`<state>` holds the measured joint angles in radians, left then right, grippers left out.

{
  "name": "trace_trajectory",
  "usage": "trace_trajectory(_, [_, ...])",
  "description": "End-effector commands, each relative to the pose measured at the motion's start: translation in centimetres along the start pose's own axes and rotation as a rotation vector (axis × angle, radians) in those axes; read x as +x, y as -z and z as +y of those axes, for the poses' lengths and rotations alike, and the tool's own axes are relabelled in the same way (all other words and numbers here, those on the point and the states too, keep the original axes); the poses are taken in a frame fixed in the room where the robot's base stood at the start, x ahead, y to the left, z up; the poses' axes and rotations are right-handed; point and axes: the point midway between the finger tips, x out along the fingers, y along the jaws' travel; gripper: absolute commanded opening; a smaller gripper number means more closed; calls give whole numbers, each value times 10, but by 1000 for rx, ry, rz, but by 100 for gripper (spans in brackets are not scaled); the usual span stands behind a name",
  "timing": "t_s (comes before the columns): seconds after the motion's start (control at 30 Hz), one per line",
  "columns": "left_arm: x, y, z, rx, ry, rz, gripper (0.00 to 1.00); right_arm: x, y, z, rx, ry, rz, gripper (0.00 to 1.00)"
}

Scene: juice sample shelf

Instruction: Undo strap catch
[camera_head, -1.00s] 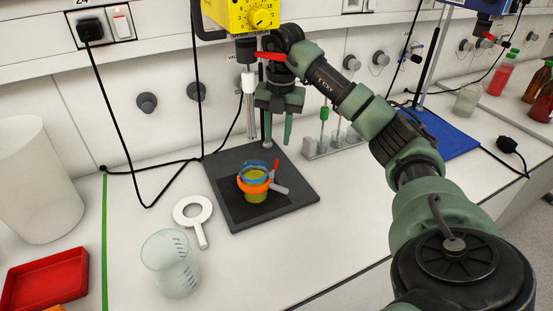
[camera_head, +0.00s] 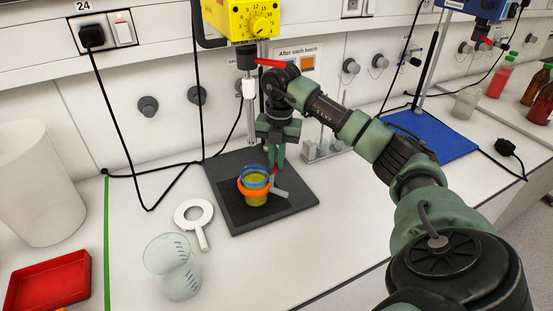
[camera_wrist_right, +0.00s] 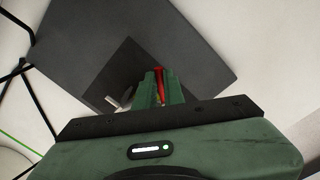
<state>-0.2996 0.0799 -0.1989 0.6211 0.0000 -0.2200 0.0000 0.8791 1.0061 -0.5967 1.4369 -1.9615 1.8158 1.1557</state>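A small cup (camera_head: 256,200) with yellow-green contents and a blue ring at its top stands upright on the dark plate. An orange strap (camera_head: 243,187) goes around it. The strap's red catch (camera_head: 275,171) stands up on the right side, with a grey tab (camera_head: 278,193) beside it. My right gripper (camera_head: 276,163) points down at the catch from above. In the right wrist view the red catch (camera_wrist_right: 160,80) shows between the two green fingers (camera_wrist_right: 160,92), which are close together on it. The cup is mostly hidden there. My left gripper is not in view.
The dark square plate (camera_head: 225,180) lies under the yellow stirrer (camera_head: 240,18). A white ring with a handle (camera_head: 202,236) and a clear beaker (camera_head: 172,268) stand in front left. A red tray (camera_head: 48,282) is at far left. A small rack (camera_head: 325,152) stands behind the arm.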

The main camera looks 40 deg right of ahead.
Motion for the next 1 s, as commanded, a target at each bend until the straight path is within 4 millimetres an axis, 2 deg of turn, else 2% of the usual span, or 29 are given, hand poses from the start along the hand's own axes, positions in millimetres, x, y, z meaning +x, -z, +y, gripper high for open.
trace_trajectory(0.23, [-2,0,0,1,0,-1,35,-1,0,-2,41,1,-2,0])
trace_trajectory(0.63, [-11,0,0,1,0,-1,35,-1,4,-15,378,1,-18,0])
trace_trajectory(0.97, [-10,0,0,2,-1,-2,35,-1,4,-16,400,0,-19,0])
trace_trajectory(1.0, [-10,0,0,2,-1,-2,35,-1,4,-16,400,0,-19,15])
